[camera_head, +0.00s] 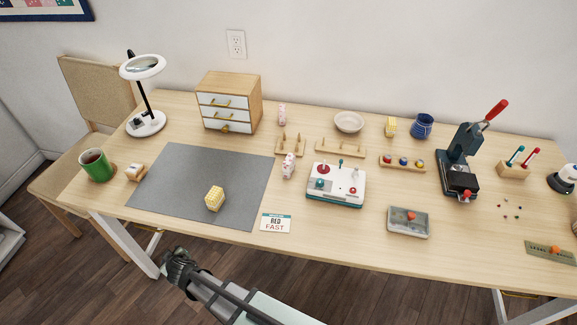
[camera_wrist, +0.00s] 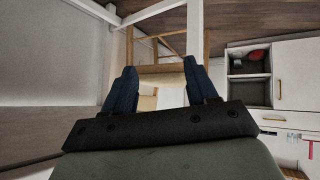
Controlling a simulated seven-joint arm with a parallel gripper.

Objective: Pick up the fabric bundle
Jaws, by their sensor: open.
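A yellow patterned block that looks like a fabric bundle (camera_head: 215,198) lies on the grey mat (camera_head: 168,178), towards its front right. A similar yellow bundle (camera_head: 390,126) stands at the back of the table, beside the blue mug. My gripper (camera_head: 178,262) is off the table's front edge, below and left of the bundle on the mat and apart from it. In the wrist view my gripper (camera_wrist: 160,72) is open, with nothing between its two fingers. No bundle can be made out clearly in the wrist view.
A "RED FAST" card (camera_head: 276,223) lies right of the mat. A pink patterned piece (camera_head: 288,165) and a control box (camera_head: 336,184) stand behind it. A green mug (camera_head: 95,165) and lamp (camera_head: 145,122) are left, a drawer cabinet (camera_head: 230,102) behind. The mat's left part is clear.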

